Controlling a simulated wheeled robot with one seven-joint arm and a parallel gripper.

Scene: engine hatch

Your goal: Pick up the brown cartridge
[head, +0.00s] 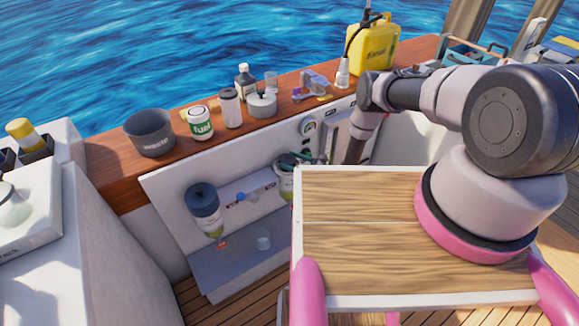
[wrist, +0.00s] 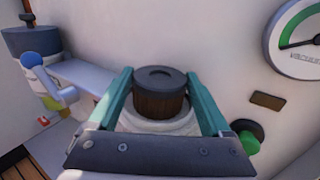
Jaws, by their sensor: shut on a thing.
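The brown cartridge (wrist: 160,100) shows in the wrist view as an upright ribbed cylinder with a dark round cap. My gripper (wrist: 160,78) has its two teal fingers on either side of the cartridge and is shut on it. A whitish round part shows around and below the cartridge's lower end; I cannot tell whether the cartridge rests in it. In the head view my gripper (head: 297,160) is small and partly hidden at the white panel, near the edge of the wooden top, and the cartridge cannot be made out there.
A dark-topped filter unit (head: 203,200) hangs on the panel to the left, above a grey shelf (head: 225,268). A vacuum gauge (wrist: 297,38) and a green knob (wrist: 247,140) are right of my gripper. Cans and bottles line the wooden ledge (head: 112,165) above.

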